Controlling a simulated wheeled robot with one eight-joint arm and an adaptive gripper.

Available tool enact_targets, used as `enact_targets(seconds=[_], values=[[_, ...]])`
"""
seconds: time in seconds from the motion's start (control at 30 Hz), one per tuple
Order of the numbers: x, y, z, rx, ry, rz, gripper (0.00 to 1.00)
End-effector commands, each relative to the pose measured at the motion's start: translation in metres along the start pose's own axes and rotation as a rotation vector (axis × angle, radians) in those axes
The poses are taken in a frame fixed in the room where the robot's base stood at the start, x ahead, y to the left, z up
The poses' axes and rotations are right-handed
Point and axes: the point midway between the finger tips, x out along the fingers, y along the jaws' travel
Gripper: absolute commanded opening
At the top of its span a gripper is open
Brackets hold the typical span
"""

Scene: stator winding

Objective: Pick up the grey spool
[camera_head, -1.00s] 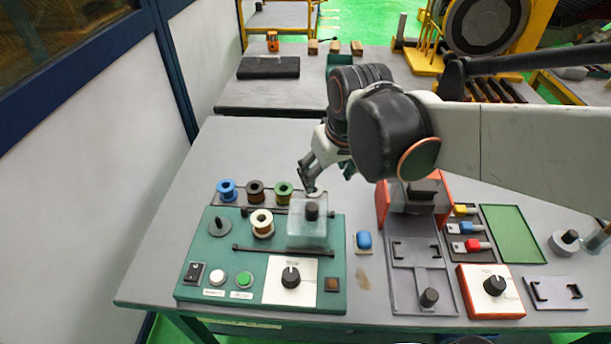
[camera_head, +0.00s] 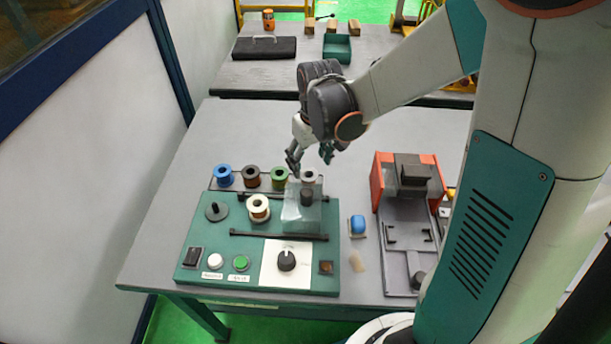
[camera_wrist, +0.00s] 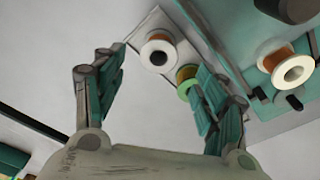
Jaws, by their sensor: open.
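The grey spool (camera_head: 309,178) stands at the right end of a row of spools, just behind the clear guard box. My gripper (camera_head: 310,160) is open and empty, pointing down over that end of the row. It also shows in the wrist view (camera_wrist: 157,63), one finger on each side. The green spool (camera_head: 280,177) is the spool's neighbour, and in the wrist view (camera_wrist: 186,76) it is close to the right finger.
A blue spool (camera_head: 224,175) and a brown spool (camera_head: 252,176) stand farther left. The teal winding machine (camera_head: 205,235) carries a white spool (camera_head: 258,208) and the clear guard box (camera_head: 302,215). A red-and-grey fixture (camera_head: 380,180) stands to the right. The table's back left is clear.

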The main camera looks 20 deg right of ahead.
Motion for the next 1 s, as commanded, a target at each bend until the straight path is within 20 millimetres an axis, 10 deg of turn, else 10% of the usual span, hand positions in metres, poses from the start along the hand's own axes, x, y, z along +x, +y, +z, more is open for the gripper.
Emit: enact_targets(seconds=[0.93, 1.0], values=[[0.072, 0.002, 0.000, 0.000, 0.001, 0.000, 0.66], [0.072, 0.002, 0.000, 0.000, 0.001, 0.000, 0.50]])
